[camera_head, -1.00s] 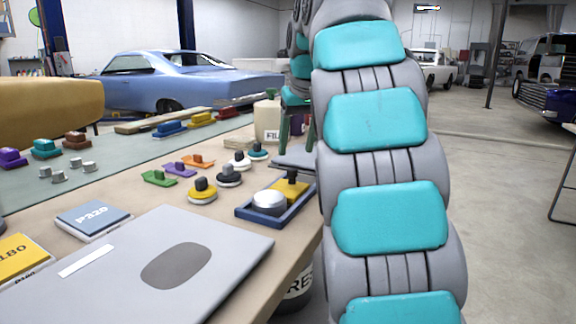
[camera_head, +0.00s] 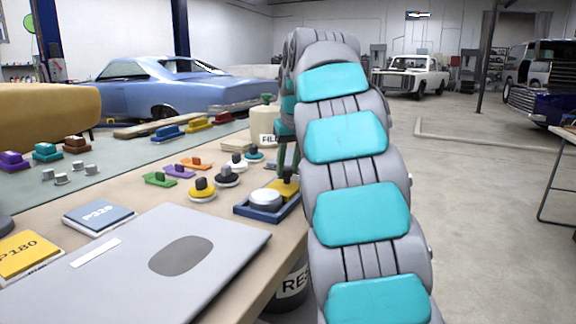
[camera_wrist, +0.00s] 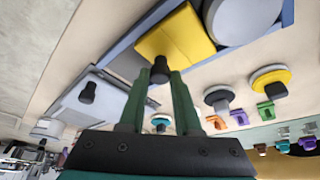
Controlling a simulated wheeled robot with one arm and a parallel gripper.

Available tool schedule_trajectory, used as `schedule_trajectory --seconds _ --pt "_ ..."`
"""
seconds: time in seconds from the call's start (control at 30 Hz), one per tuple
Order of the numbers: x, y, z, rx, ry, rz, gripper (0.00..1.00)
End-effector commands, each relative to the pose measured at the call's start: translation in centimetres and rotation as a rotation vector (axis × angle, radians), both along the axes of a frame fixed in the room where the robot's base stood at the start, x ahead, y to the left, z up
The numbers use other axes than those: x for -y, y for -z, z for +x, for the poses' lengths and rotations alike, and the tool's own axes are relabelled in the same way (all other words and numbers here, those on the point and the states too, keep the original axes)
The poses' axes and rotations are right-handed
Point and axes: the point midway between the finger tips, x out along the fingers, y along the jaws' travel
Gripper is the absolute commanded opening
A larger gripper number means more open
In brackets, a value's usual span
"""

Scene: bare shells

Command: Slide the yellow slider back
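The yellow slider (camera_head: 284,188) is a block with a dark knob. It sits in a blue tray (camera_head: 256,214) beside a round silver disc (camera_head: 266,199), near the table's right edge. In the wrist view the yellow slider (camera_wrist: 175,45) fills the upper middle, and its black knob (camera_wrist: 160,68) shows between my fingertips. My gripper (camera_wrist: 159,74) has two green fingers, apart, with the knob at or just beyond their tips. I cannot tell whether they touch it. In the head view my gripper (camera_head: 288,165) is above the slider, partly hidden by my arm.
Abrasive pads with knobs, one yellow (camera_head: 201,190), and small coloured clips (camera_head: 160,179) stand left of the tray. A grey panel (camera_head: 150,265) covers the near table. In the wrist view a grey knobbed object (camera_wrist: 100,98) lies beside the tray. Open floor is to the right.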

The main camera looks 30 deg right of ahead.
Motion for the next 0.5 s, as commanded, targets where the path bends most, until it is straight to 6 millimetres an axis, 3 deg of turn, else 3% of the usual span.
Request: schedule_trajectory --seconds 0.03,0.23,0.5 --pt "-0.01 0.0 0.0 0.0 0.0 0.0 0.23" --pt "-0.01 0.0 0.0 0.0 0.0 0.0 0.01" --pt "-0.01 0.0 0.01 0.0 0.0 0.0 0.0"
